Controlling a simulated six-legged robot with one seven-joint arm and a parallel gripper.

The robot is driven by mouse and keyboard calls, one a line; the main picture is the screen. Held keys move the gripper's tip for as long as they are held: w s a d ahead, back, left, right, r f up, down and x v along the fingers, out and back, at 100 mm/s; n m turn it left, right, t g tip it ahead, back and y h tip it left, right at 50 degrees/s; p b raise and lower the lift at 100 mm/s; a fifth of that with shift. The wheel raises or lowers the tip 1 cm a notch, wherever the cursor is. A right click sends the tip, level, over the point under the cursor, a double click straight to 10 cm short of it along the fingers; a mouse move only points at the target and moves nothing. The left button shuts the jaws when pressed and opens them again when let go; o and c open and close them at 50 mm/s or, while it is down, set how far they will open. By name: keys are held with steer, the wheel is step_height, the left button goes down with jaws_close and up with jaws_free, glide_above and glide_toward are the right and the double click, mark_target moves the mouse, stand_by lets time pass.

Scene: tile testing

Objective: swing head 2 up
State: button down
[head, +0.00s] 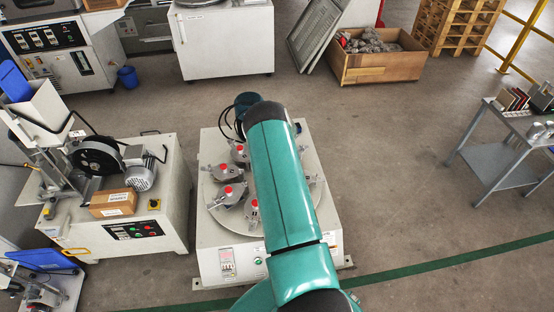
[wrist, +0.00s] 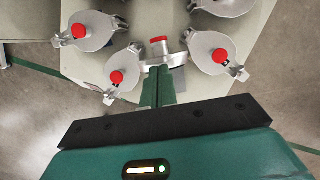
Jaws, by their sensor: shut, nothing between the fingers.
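The testing machine (head: 328,242) stands at the centre of the head view, with several grey metal heads around its round top. Each visible head has a red cap, such as the left one (head: 226,190). My arm covers the machine's middle and hides my gripper there. In the wrist view, my gripper (wrist: 158,75) is shut and empty, its green fingers close together. Just beyond the fingertips is a head with a red cap (wrist: 159,46); whether they touch, I cannot tell. Other heads lie to the left (wrist: 92,32) and right (wrist: 213,53). No number marks head 2 legibly.
A grey cabinet with a motor and black wheel (head: 98,155) stands close on the left. A metal table (head: 498,150) stands at right. The floor between is clear.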

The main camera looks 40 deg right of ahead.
steer(key=v, duration=1.3)
steer(key=shift+r, duration=0.4)
steer(key=shift+s, duration=0.25)
